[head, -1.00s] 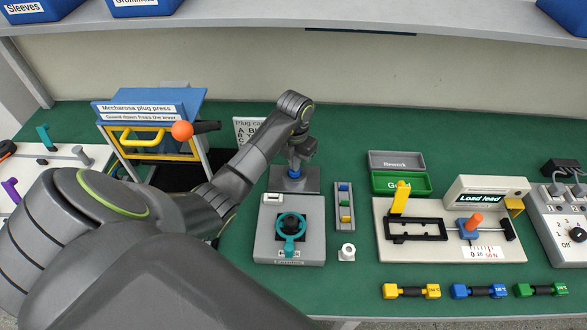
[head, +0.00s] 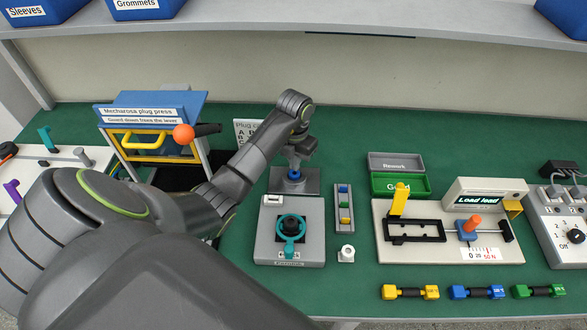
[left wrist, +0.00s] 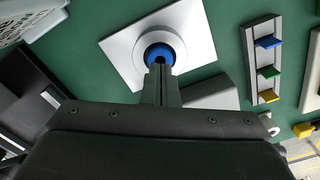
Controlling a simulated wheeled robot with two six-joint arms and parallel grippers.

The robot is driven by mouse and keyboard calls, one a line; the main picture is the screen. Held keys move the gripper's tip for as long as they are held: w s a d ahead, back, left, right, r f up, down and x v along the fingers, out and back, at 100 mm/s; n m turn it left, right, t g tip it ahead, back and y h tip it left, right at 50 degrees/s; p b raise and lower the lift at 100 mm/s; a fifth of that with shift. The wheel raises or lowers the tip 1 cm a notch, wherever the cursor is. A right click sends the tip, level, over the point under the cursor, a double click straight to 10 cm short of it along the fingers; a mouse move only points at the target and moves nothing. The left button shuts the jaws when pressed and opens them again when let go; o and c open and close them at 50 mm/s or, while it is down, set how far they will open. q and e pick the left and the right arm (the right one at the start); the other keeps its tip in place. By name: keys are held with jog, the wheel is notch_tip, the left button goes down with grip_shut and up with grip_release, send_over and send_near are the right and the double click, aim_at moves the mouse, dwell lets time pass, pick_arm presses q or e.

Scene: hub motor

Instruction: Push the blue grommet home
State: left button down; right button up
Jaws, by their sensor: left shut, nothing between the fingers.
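The blue grommet (left wrist: 160,54) sits on a grey square plate (left wrist: 120,48) with a raised round boss, seen in the left wrist view. In the head view the grommet (head: 294,174) shows as a small blue piece on the plate (head: 281,186). My left gripper (left wrist: 160,72) is shut and empty, its fingertips right at the grommet and covering part of it. I cannot tell whether they touch, or how deep the grommet sits. In the head view the left gripper (head: 297,160) points down over the plate. My right gripper is not in view.
A grey fixture with a teal knob (head: 291,228) stands in front of the plate. A rack of coloured pieces (head: 344,212) is to its right. The plug press (head: 152,125) stands at the left behind my arm. A load tester (head: 400,262) is farther right.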

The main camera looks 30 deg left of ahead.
aim_at(294, 173)
pick_arm(q)
notch_tip(294, 173, up, 5)
jog(key=p, duration=0.3)
jog(key=shift+s, duration=0.1)
dwell(0.6)
